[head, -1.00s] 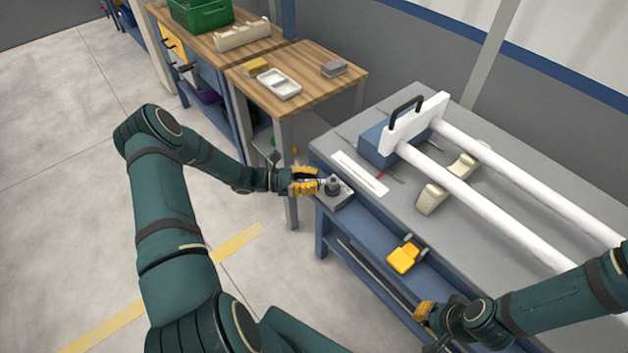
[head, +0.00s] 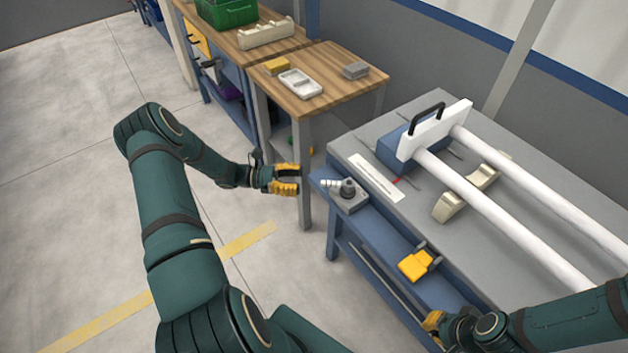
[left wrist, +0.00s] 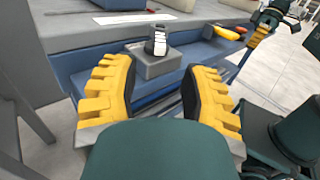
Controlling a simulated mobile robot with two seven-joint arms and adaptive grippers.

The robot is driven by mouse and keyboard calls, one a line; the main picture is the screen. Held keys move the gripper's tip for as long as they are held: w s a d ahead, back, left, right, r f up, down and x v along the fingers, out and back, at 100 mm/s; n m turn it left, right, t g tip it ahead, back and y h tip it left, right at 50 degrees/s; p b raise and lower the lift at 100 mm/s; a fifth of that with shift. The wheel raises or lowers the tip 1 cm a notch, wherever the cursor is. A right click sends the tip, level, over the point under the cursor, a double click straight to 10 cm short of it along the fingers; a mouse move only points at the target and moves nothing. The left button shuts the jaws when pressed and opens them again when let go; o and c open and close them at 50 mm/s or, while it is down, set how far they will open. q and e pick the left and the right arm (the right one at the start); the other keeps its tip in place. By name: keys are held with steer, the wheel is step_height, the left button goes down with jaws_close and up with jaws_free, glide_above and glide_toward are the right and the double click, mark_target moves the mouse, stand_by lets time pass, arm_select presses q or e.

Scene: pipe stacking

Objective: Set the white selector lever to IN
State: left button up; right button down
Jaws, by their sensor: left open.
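The white selector lever (head: 331,184) sits on a dark round hub on a small grey box (head: 352,201) at the bench's near left corner. In the head view it points left from the hub, toward my left gripper. My left gripper (head: 301,178) is open and empty, a short gap left of the lever tip. In the left wrist view the lever (left wrist: 158,42) stands ahead, beyond and between the open yellow fingers, pointing toward the camera. No IN marking is readable. My right gripper (head: 432,322) is low by the bench front; its fingers are too small to judge.
Two white pipes (head: 490,205) run through a white end plate (head: 437,130) on the grey bench. A white labelled strip (head: 376,178) lies behind the lever box. A yellow part (head: 415,264) is on the blue front ledge. A wooden table (head: 330,58) stands behind.

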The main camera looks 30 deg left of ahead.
arm_select(q)
steer(key=shift+v, duration=1.2)
